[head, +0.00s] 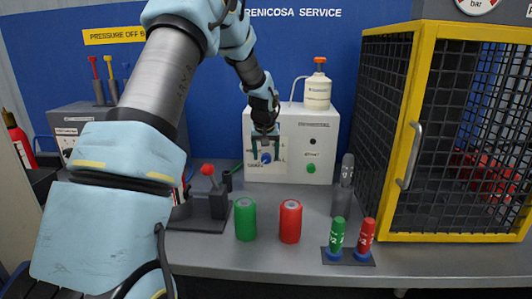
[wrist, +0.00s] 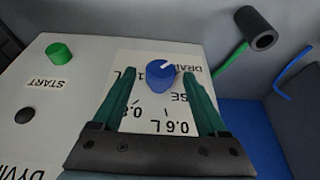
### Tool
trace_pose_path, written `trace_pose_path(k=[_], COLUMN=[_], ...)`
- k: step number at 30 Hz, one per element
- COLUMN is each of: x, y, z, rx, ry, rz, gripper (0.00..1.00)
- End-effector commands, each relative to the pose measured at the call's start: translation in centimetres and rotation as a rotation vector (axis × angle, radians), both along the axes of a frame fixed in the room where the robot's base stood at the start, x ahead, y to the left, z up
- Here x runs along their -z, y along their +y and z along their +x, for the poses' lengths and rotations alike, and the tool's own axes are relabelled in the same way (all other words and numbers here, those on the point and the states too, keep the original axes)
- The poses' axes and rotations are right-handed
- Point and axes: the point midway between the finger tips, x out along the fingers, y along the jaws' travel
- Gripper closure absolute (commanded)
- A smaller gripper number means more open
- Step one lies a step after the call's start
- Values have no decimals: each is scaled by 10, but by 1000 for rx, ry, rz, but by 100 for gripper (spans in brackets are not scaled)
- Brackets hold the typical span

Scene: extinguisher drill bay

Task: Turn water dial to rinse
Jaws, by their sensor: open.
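The water dial is a blue round knob (wrist: 160,76) on a white machine panel (head: 318,165). In the wrist view its white mark points up and right, toward the label DRAIN. A label ending in SE, partly hidden by a finger, is right of the knob; 0.6 L is below it. My gripper (wrist: 158,74) is open, with one green finger on each side of the knob. Gaps show between the fingers and the knob. In the head view my gripper (head: 266,155) is at the panel's left part, around the blue knob (head: 266,158).
A green START button (wrist: 59,52) and a dark round button (wrist: 25,115) share the panel. Green (head: 245,220) and red (head: 290,221) cylinders stand on the bench in front. A yellow-framed mesh cage (head: 428,130) is at right. A red-topped stand (head: 208,195) is left.

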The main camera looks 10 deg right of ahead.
Motion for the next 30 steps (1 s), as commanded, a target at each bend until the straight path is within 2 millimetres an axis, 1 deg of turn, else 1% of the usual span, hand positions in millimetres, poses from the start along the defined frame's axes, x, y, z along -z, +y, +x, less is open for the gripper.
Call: trace_pose_path(k=[3,11,30], x=[5,5,5], y=[0,-1,-1], z=[2,2,2], rx=[1,1,1], ry=[1,0,0], rz=[1,0,0], gripper=[24,25,97])
